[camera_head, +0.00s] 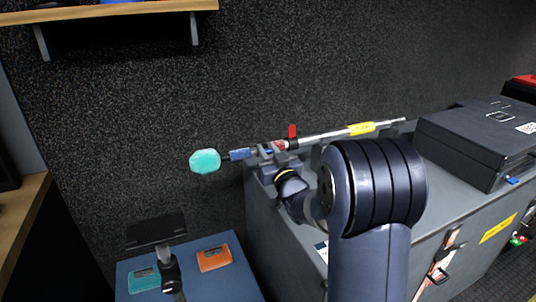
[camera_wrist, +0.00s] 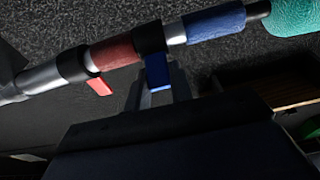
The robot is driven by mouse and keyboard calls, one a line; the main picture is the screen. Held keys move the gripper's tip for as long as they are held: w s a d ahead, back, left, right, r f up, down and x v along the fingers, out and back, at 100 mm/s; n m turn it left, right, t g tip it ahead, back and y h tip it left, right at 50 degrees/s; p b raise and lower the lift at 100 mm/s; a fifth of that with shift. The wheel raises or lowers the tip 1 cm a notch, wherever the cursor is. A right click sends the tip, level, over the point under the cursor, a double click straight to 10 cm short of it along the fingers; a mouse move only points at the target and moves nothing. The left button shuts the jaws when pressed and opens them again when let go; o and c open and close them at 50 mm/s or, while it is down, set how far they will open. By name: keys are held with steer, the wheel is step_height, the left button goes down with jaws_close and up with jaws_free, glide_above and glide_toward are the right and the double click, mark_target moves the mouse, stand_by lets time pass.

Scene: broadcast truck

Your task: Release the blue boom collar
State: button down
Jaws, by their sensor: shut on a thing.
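A boom pole (camera_head: 325,135) lies along the top of a grey cabinet, with a teal foam ball (camera_head: 205,161) past the cabinet's left edge. The blue boom collar (camera_wrist: 150,40) is a black ring on the pole with a blue lever (camera_wrist: 157,72), between a red band (camera_wrist: 115,51) and a blue band (camera_wrist: 215,22). My gripper (camera_wrist: 160,92) is shut on the blue lever; its fingertips are dim and partly hidden. The red collar (camera_wrist: 74,65) with its red lever (camera_wrist: 98,87) is beside it. In the head view, my gripper (camera_head: 272,153) is at the pole near the cabinet's left end.
The grey cabinet top (camera_head: 445,190) carries a black case (camera_head: 485,140) at right. A dark wall is close behind the pole. A lower blue surface (camera_head: 230,280) at left holds an orange pad (camera_head: 214,258) and a teal pad (camera_head: 144,279). A shelf (camera_head: 110,10) hangs above.

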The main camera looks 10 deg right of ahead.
steer(key=c, duration=1.2)
jaws_free()
steer(key=shift+c, duration=0.2)
steer(key=v, duration=1.1)
steer(key=shift+w, duration=0.2)
steer(key=x, duration=1)
steer(key=shift+w+a, duration=0.1)
steer(key=shift+w+r+p, duration=0.3)
steer(key=shift+p, duration=0.45)
